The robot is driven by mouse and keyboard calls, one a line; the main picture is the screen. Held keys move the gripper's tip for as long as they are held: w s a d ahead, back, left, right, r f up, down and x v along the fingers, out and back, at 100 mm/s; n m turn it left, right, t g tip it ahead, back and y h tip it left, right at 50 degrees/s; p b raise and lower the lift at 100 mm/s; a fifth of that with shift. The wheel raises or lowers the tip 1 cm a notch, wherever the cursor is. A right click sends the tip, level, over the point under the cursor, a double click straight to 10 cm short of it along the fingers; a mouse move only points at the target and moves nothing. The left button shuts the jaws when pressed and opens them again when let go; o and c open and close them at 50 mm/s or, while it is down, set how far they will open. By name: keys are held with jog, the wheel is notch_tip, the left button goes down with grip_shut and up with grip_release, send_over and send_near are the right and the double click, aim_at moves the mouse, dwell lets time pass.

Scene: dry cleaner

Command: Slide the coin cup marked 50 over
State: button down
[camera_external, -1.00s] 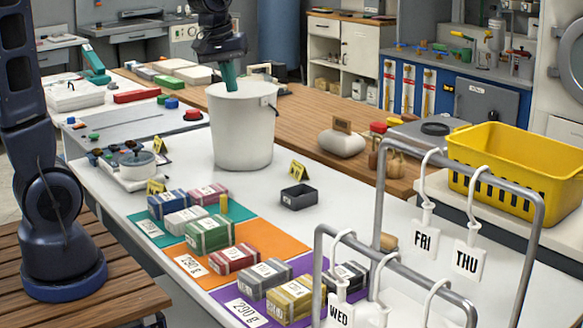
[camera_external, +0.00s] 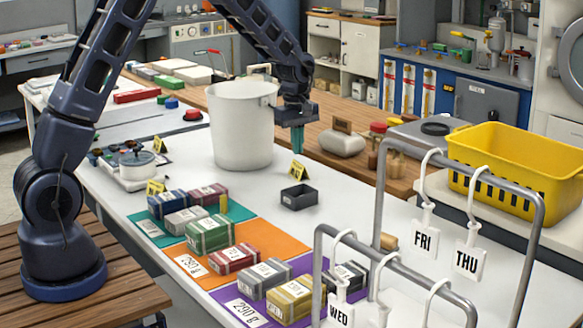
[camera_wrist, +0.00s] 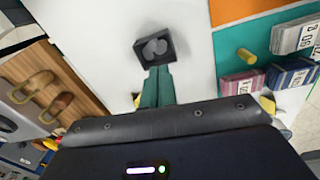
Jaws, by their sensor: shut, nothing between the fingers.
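A small dark square cup (camera_external: 299,205) stands on the white counter, right of the colored mats. In the wrist view the cup (camera_wrist: 140,50) holds round grey pieces that look like coins. I cannot read a 50 on it. A yellow tent sign (camera_external: 297,170) stands just behind it, its marking too small to read. My gripper (camera_external: 297,150) points down to the right of the white bucket, above and behind the cup. Its green fingers are shut and empty. In the wrist view the fingertips (camera_wrist: 157,70) appear close to the cup's near edge; contact cannot be told.
The white bucket (camera_external: 241,125) stands left of my gripper. Several wrapped bundles lie on the teal, orange and purple mats in front. Grey rails (camera_external: 450,180) with day tags and a yellow basket (camera_external: 515,170) stand at the right.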

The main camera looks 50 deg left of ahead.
aim_at(303, 191)
jog(key=shift+n, duration=0.7)
jog(key=f, duration=0.5)
jog(key=w+f, duration=0.1)
jog(key=f, duration=0.4)
jog(key=w+f, duration=0.1)
jog(key=f, duration=0.4)
jog(key=shift+w+a, duration=0.2)
jog(key=d, duration=2)
jog(key=shift+d, duration=0.25)
jog(key=shift+r, duration=0.1)
